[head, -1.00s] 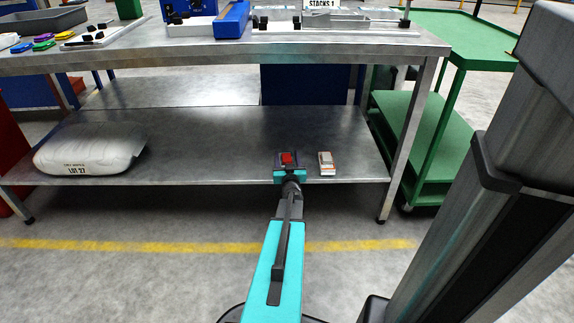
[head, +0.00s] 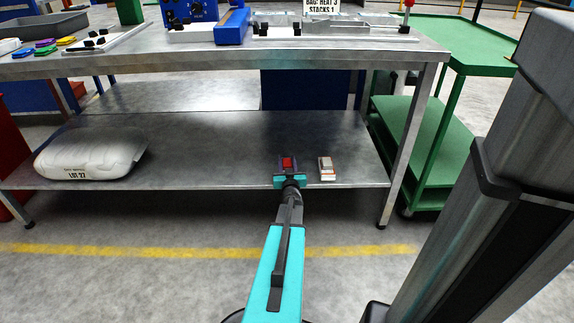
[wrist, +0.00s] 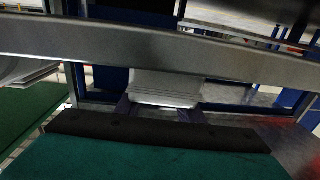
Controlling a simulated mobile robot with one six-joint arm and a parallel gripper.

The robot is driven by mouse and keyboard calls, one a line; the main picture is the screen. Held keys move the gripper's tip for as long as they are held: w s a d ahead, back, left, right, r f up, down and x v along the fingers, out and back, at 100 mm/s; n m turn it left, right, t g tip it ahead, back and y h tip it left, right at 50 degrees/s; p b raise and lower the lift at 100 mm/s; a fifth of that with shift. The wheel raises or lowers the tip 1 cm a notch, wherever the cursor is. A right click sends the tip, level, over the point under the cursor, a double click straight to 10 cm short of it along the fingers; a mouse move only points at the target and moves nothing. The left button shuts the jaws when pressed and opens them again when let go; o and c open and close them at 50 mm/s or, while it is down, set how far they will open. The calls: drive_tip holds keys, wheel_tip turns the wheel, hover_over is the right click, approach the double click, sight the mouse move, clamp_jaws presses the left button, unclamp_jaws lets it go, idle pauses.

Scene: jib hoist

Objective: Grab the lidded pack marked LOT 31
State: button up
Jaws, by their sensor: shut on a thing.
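My gripper (head: 288,165) is over the front right part of the steel bench's lower shelf (head: 220,145). It is shut on a small pack (head: 287,162) that shows red between the dark jaws in the head view. In the wrist view a pale, ribbed thing (wrist: 165,90) sits at the jaws. No lot mark can be read on the held pack. I cannot tell whether it touches the shelf.
A large white bag marked LOT 27 (head: 90,154) lies at the shelf's left. The bench top (head: 340,48) overhangs the shelf, with a leg (head: 408,150) at the right. A green cart (head: 440,140) stands beyond it. The shelf's middle is clear.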

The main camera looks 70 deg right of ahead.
sight(286, 161)
wheel_tip(286, 161, up, 10)
drive_tip(key=p, duration=0.4)
drive_tip(key=shift+w, duration=0.1)
idle(0.5)
